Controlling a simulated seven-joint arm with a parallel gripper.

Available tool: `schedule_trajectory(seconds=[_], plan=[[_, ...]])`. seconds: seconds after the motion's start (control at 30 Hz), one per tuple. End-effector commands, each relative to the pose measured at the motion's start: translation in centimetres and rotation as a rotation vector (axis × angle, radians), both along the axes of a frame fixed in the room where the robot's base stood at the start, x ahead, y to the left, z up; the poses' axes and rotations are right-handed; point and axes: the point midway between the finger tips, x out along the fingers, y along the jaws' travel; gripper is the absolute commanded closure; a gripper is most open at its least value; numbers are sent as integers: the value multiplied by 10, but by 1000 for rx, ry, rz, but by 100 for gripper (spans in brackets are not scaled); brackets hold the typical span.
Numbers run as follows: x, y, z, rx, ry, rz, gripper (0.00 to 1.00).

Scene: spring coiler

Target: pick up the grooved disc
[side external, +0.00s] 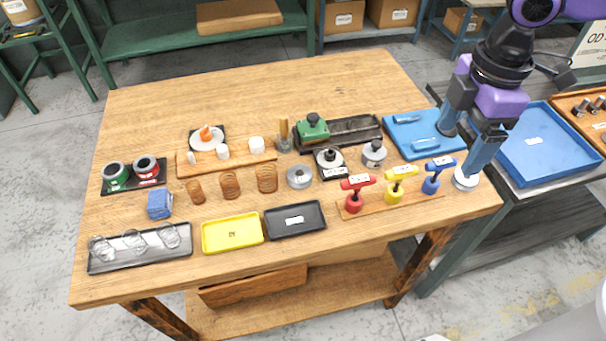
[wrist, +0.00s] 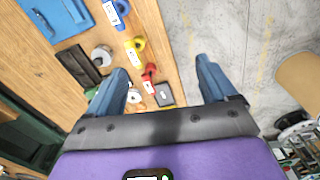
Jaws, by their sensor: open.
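Several round metal pieces are in the side view, and the grooves are too small to make out. A bare grey disc (side external: 299,176) lies flat mid-table, right of the copper coils. A silver disc with a dark centre (side external: 329,159) sits on a black base, and a knobbed silver piece (side external: 374,153) stands right of it. A pale round piece (side external: 465,181) is at the table's right edge, partly behind a finger. My gripper (side external: 462,150) is open and empty above that edge; in the wrist view its fingers (wrist: 162,65) are wide apart.
Red (side external: 354,193), yellow (side external: 397,183) and blue (side external: 434,175) T-handled tools stand on a wooden strip left of my gripper. A blue tray (side external: 424,134) lies behind them. Yellow (side external: 232,233) and black (side external: 295,220) trays are at the front. The back left of the table is clear.

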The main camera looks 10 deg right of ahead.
Motion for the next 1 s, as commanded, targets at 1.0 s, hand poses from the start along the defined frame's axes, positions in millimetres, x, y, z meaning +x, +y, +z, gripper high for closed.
schedule_trajectory(seconds=[1.0], plan=[[161,197,-39,-18,6,529,15]])
